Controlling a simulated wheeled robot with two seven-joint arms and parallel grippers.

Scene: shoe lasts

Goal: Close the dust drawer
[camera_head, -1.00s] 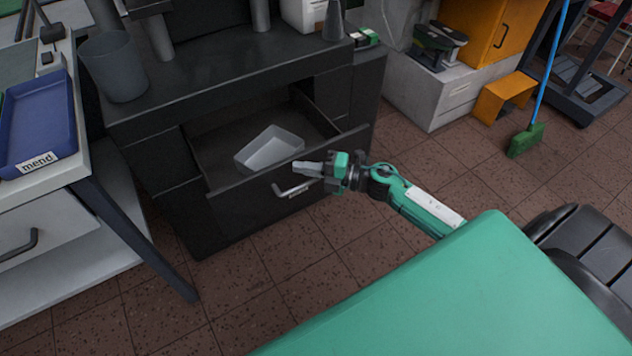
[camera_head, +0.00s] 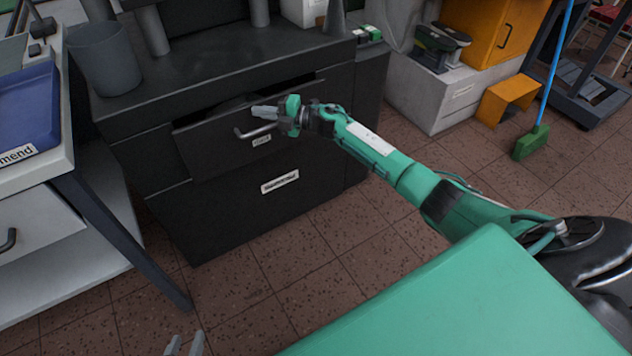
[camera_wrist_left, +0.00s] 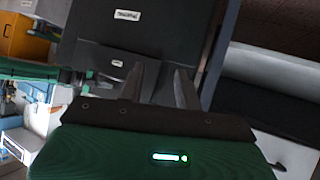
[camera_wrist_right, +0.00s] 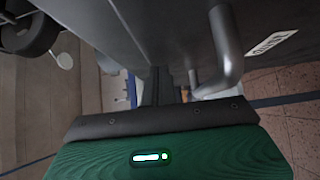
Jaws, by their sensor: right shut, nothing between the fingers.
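The dust drawer (camera_head: 205,150) is in the dark cabinet under the bench top. It stands out a little, with a narrow dark gap above its front. It has a bar handle (camera_head: 254,132) and a small white label, seen also in the right wrist view (camera_wrist_right: 272,42). My right gripper (camera_head: 262,112) is shut and empty, at the drawer front's upper edge just above the handle. I cannot tell whether it touches the front. My left gripper (camera_head: 184,345) is open and empty, low in front of the cabinet; its fingers stand apart in the left wrist view (camera_wrist_left: 160,85).
A closed lower drawer (camera_head: 270,205) with a white label is below. A grey bin (camera_head: 105,58) stands on the bench top. A white table (camera_head: 35,165) with a blue tray (camera_head: 28,105) is at the left. The tiled floor in front is clear.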

